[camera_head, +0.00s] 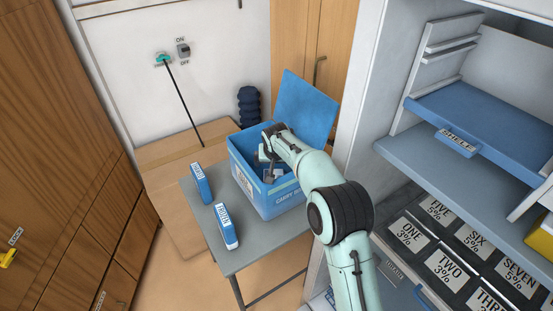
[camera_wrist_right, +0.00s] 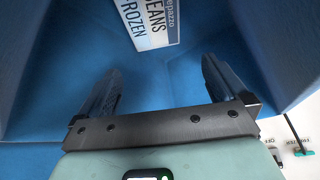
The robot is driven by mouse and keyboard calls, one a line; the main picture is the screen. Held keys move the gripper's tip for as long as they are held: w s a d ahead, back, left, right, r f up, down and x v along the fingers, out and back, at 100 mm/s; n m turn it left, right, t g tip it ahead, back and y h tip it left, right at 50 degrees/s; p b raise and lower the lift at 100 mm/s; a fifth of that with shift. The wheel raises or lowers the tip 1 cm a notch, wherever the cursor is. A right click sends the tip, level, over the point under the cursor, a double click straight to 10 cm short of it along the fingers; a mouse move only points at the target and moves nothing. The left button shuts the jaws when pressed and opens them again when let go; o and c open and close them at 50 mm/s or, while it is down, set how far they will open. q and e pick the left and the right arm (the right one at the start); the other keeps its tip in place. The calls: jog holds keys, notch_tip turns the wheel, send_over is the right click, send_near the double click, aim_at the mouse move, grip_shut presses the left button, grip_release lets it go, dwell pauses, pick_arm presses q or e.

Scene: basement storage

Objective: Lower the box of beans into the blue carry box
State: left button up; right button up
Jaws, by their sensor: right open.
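The blue carry box (camera_head: 283,203) stands on a small grey table with its lid (camera_head: 306,108) raised. My right gripper (camera_head: 268,168) reaches down into its opening. In the right wrist view, the gripper (camera_wrist_right: 160,78) is open and its fingers hold nothing. The box of beans (camera_wrist_right: 150,20), with a white label reading beans and frozen, shows at the top of that view. It is inside the carry box between blue walls (camera_wrist_right: 285,40), just beyond the fingertips and apart from them. In the head view my arm and the box walls hide it. My left gripper is not in view.
Two blue-and-white cartons stand on the grey table (camera_head: 238,258), one further back (camera_head: 201,184) and one nearer (camera_head: 226,227). Wooden cabinets (camera_head: 60,150) line the left. Cardboard (camera_head: 185,160) lies behind the table.

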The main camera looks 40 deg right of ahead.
jog(key=p+v, duration=0.1)
jog(key=v, duration=1.2)
jog(key=shift+p, duration=0.35)
jog(key=shift+s+r, duration=0.15)
jog(key=shift+r, duration=0.05)
